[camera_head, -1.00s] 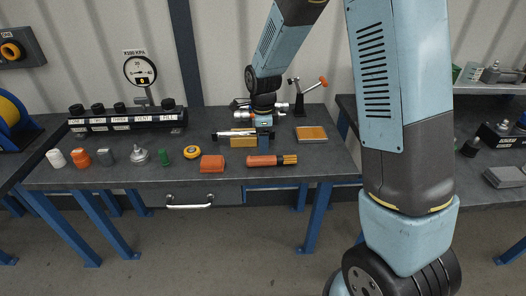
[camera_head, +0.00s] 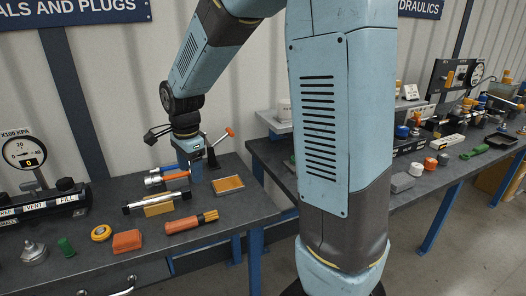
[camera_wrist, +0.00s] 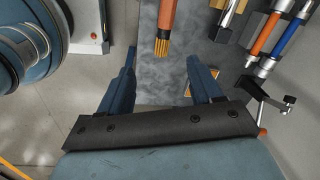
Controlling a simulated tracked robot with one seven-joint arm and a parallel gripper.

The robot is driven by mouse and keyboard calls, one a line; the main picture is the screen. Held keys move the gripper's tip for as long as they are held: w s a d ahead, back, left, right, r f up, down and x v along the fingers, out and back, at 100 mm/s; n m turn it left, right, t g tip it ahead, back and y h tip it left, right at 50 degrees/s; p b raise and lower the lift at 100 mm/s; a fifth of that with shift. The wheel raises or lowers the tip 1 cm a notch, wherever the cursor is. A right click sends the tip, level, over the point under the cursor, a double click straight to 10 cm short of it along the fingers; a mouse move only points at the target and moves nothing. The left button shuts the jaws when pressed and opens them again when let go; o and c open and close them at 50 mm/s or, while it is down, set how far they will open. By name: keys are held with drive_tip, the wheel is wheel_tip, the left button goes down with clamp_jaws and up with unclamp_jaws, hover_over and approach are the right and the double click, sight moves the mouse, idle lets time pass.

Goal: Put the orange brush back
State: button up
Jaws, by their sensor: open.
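The orange brush (camera_head: 190,222) lies on the dark bench top near its front edge, with tan bristles pointing right. In the wrist view the brush (camera_wrist: 166,22) is at the top, its bristles pointing toward me. My gripper (camera_wrist: 162,58) is open, its two blue fingers apart with nothing between them. The bristles show just beyond the gap between the fingertips, and the brush is not held. In the head view my gripper (camera_head: 194,168) is above the back right of the bench, behind the brush, partly hidden among the tools.
A tan framed pad (camera_head: 229,184) sits right. A clamp stand (camera_head: 212,155) stands at the back.

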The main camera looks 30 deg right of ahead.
drive_tip(key=s+d+r+n+t, duration=0.1)
drive_tip(key=s+d+r+n, duration=0.3)
drive_tip(key=s, duration=0.3)
drive_tip(key=s+d+r+n+t, duration=0.2)
drive_tip(key=s+d+r+n, duration=0.2)
drive_tip(key=s, duration=0.3)
drive_tip(key=s+d+r+n+t, duration=0.1)
drive_tip(key=s+d+r+n, duration=0.3)
drive_tip(key=s+n, duration=0.2)
drive_tip(key=shift+s+d+r, duration=0.2)
drive_tip(key=shift+s+r, duration=0.2)
drive_tip(key=shift+s, duration=0.6)
